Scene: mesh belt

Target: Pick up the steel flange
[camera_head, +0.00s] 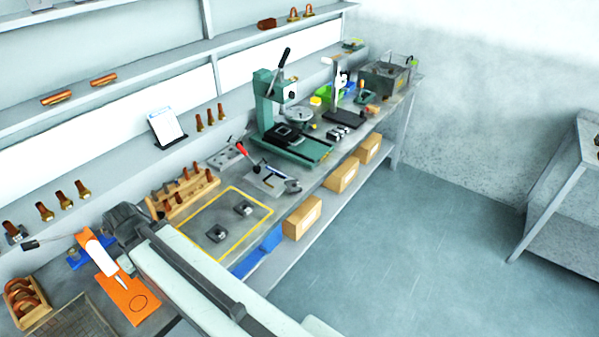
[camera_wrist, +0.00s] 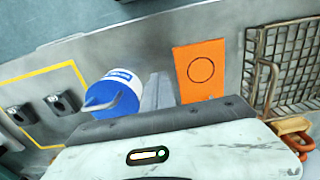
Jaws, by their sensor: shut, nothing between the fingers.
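Two small grey metal pieces, each with a raised round part on a flat base, lie inside the yellow outline on the bench. One piece (camera_head: 216,233) is nearer and the other (camera_head: 244,208) is farther back; both also show at the left of the wrist view, as one piece (camera_wrist: 21,114) and another (camera_wrist: 61,103). They look like flanges, but I cannot tell which is the steel flange. My gripper (camera_head: 123,282) is shut and empty beside the orange card (camera_head: 138,302), left of the outlined area. Its fingers (camera_wrist: 156,90) show between the blue-and-white can (camera_wrist: 116,92) and the card.
A wooden rack of copper-coloured parts (camera_head: 182,194) stands behind the outlined area. A green press (camera_head: 290,140) stands farther right. A wire basket (camera_wrist: 285,62) lies beyond the card. My arm crosses the bench's front edge.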

